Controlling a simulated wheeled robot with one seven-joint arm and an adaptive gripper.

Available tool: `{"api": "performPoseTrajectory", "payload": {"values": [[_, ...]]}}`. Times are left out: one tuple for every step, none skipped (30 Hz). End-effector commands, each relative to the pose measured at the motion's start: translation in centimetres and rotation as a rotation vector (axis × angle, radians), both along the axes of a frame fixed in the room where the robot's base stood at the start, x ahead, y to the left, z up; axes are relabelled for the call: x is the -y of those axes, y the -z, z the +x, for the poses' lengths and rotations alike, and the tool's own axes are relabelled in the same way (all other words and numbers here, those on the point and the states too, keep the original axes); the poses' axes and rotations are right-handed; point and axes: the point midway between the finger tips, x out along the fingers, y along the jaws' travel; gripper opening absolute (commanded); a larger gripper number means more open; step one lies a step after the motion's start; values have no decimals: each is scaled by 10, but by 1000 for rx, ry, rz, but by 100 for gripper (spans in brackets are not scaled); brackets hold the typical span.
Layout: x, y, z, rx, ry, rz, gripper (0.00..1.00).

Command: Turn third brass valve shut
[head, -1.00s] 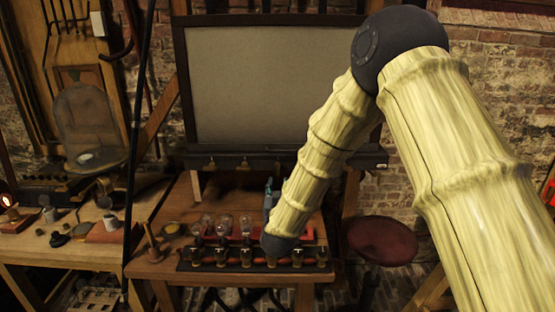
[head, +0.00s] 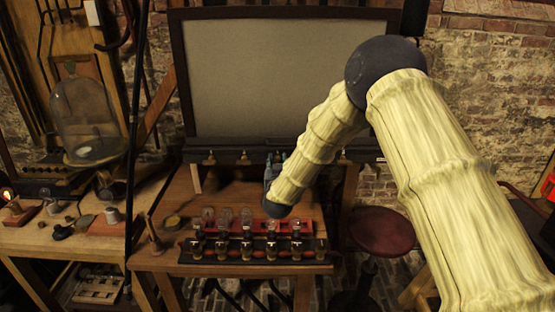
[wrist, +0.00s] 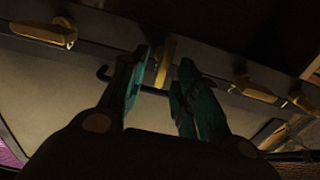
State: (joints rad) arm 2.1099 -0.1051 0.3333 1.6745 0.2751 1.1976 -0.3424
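A row of small brass valves sits on the dark rail (head: 230,158) under the big grey board. Two of them, a first valve (head: 210,159) and a second valve (head: 245,158), show left of my gripper (head: 274,165) in the head view. My teal fingers cover the spot just right of the second valve. In the wrist view my gripper (wrist: 164,60) is open, its fingers on either side of a brass valve handle (wrist: 165,62). That handle stands across the rail; I cannot tell whether a finger touches it. A neighbouring handle (wrist: 45,31) lies along the rail.
Below the rail, the wooden table (head: 165,255) carries glass jars (head: 227,216), a red strip (head: 308,228) and a black base with several brass-topped pieces (head: 221,250). A dark red stool (head: 383,230) stands right.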

Motion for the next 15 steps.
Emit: {"api": "performPoseTrajectory", "payload": {"values": [[1,-1,3,0,1,0,31],[1,0,5,0,1,0,31],[0,0,6,-1,0,0,31],[0,0,6,-1,0,0,31],[0,1,7,-1,0,-1,31],[0,1,7,-1,0,-1,31],[0,1,7,-1,0,-1,31],[0,1,7,-1,0,-1,31],[0,1,7,-1,0,-1,31],[0,1,7,-1,0,-1,31],[0,1,7,-1,0,-1,31],[0,1,7,-1,0,-1,31],[0,1,7,-1,0,-1,28],[0,1,7,-1,0,-1,22],[0,1,7,-1,0,0,15]]}}
